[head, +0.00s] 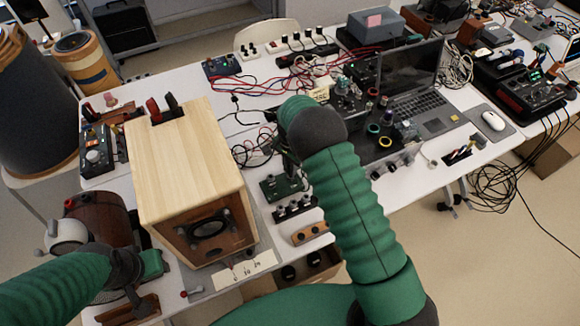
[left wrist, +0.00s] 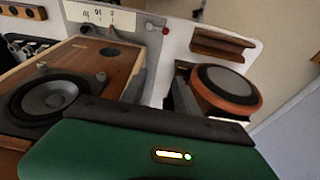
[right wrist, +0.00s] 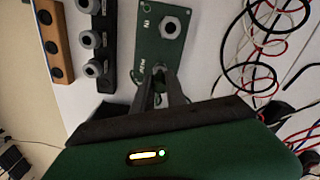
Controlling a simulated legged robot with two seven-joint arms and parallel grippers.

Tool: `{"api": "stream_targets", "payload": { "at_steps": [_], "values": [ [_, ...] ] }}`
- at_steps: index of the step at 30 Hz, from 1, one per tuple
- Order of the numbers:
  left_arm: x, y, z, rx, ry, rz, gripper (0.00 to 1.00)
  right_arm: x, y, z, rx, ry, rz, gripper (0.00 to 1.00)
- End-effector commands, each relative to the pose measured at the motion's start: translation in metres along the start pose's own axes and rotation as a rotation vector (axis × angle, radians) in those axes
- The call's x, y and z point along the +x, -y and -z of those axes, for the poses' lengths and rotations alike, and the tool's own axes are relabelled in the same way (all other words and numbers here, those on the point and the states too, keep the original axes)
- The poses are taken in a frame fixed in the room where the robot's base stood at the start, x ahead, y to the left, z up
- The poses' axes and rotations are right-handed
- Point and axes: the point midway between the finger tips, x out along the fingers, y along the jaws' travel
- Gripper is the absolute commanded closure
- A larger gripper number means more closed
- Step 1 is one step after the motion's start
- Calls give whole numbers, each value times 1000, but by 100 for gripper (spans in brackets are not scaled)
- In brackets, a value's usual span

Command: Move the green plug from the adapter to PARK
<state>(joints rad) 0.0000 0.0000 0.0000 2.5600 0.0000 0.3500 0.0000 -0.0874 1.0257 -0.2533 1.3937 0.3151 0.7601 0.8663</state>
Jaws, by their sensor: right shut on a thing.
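A green board (head: 283,186) lies on the table right of the wooden speaker box; it also shows in the right wrist view (right wrist: 172,18). It has one round jack marked "IN" and a second small label too blurred to read. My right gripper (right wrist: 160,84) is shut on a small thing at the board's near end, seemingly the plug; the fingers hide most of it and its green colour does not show. In the head view my right arm partly hides this gripper (head: 286,158). My left gripper (left wrist: 158,92) is open and empty near the speaker box's front.
A black strip (right wrist: 94,40) with several grey jacks and a wooden strip (right wrist: 50,40) lie beside the board. The wooden speaker box (head: 180,150) stands to the left. Loose cables (right wrist: 265,50) lie to the right. A laptop (head: 405,85) stands further right.

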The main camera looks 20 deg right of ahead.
Motion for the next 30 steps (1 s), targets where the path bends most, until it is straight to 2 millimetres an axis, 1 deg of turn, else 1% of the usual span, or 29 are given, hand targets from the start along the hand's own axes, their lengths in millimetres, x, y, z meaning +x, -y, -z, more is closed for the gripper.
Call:
{"api": "stream_targets", "payload": {
  "at_steps": [29,30],
  "values": [
    [11,0,-2,0,0,0,64,18,0,0,0,0,0,100],
    [10,0,-2,0,0,0,64,18,0,0,0,0,0,81]
  ]
}}
